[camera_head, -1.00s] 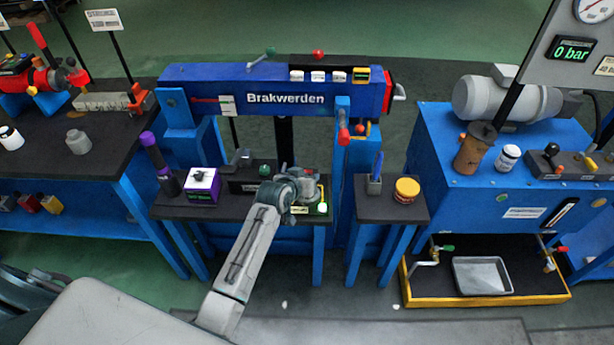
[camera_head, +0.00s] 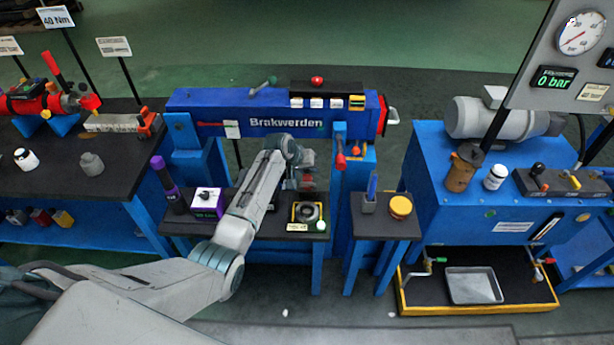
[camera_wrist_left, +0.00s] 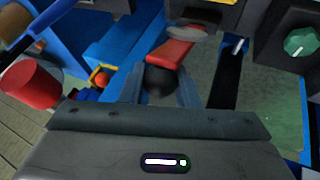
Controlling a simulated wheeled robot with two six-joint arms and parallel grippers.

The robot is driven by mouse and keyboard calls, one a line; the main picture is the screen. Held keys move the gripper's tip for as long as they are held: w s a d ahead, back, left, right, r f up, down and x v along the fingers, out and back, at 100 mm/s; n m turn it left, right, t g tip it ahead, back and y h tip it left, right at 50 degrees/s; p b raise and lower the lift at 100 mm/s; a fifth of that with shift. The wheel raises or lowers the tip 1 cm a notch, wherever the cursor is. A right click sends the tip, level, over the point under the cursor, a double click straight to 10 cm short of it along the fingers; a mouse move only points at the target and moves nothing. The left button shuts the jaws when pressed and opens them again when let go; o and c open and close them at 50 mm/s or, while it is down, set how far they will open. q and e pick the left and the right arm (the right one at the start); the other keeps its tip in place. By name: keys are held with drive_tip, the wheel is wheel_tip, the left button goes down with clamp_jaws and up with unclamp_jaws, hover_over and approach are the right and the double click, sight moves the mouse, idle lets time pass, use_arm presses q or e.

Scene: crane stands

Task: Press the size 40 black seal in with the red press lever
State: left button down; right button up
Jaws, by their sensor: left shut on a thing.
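My left gripper (camera_head: 306,178) is in front of the blue press, under its beam, above and behind the fixture. In the left wrist view its fingers (camera_wrist_left: 160,90) are shut on the black ball end of the red press lever (camera_wrist_left: 172,53). In the head view only a bit of red shows by the gripper, and the arm hides much around it. A dark round seal (camera_head: 307,212) appears to sit in the yellow-edged fixture on the black shelf. Its size cannot be read. My right gripper is out of view.
A purple-and-white box (camera_head: 207,203) and a dark purple-topped tool (camera_head: 166,180) stand at the shelf's left. A second red handle (camera_head: 341,161) hangs by the blue post. A small side table holds an orange-yellow tub (camera_head: 401,206). The green knob (camera_wrist_left: 300,42) lies right of the gripper.

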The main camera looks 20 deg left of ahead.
use_arm(q)
drive_tip(key=shift+w+a+r+g, duration=0.15)
drive_tip(key=shift+w+g, duration=0.1)
drive_tip(key=shift+w, duration=0.25)
drive_tip(key=shift+w+a+r+g, duration=0.15)
drive_tip(key=shift+w+g, duration=0.1)
drive_tip(key=shift+w, duration=0.25)
drive_tip(key=shift+w+a+r+b, duration=0.15)
drive_tip(key=shift+w+b, duration=0.15)
drive_tip(key=shift+w, duration=0.15)
drive_tip(key=shift+w+a+b, duration=0.15)
drive_tip(key=shift+w+b, duration=0.1)
drive_tip(key=shift+w, duration=0.2)
drive_tip(key=c, duration=1.1)
unclamp_jaws()
drive_tip(key=shift+c, duration=0.2)
drive_tip(key=b+v, duration=0.1)
drive_tip(key=v, duration=0.9)
drive_tip(key=shift+s+a+r, duration=0.15)
drive_tip(key=shift+a+r, duration=0.05)
drive_tip(key=shift+a, duration=0.1)
